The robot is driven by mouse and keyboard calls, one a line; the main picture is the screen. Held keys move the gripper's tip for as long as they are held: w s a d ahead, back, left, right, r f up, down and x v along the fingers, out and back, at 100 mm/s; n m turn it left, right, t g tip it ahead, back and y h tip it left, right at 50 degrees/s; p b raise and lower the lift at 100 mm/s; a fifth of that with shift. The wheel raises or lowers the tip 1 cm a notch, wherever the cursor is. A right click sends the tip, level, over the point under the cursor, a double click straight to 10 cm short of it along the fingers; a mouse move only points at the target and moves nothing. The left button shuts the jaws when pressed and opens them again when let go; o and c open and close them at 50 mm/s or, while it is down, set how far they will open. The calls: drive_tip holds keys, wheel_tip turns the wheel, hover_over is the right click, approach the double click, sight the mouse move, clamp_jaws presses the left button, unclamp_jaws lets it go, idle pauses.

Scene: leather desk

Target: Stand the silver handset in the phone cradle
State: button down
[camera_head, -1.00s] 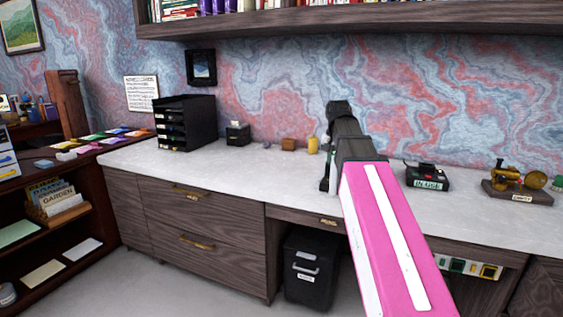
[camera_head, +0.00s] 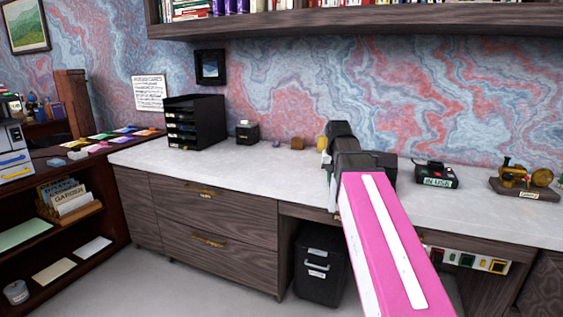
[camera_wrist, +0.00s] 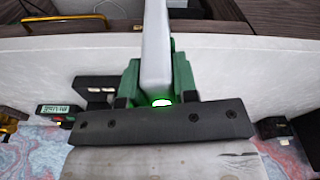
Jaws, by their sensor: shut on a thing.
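The silver handset (camera_wrist: 156,40) is held upright in the wrist view's frame, between the green fingers of my gripper (camera_wrist: 157,76). My gripper is shut on it, and the handset's far end runs out of the top of that view. A green glow shows at its near end. In the head view my gripper (camera_head: 345,150) is over the white desktop, with its fingertips mostly hidden by my arm. A black box with pale patches (camera_wrist: 98,92) lies beside the "IN USE" unit in the wrist view; I cannot tell whether it is the phone cradle.
The black "IN USE" unit (camera_head: 436,175) and a brass model (camera_head: 527,180) stand to the right on the white desktop (camera_head: 240,175). A black tray stack (camera_head: 195,122) and small black box (camera_head: 247,133) stand left. A shelf (camera_head: 350,25) overhangs the back wall.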

sight(334, 204)
drive_tip(key=s+f, duration=0.1)
drive_tip(key=f, duration=0.2)
drive_tip(key=s+f+n, duration=0.1)
drive_tip(key=f, duration=0.2)
drive_tip(key=s+f+n, duration=0.1)
drive_tip(key=f, duration=0.2)
drive_tip(key=shift+f, duration=0.4)
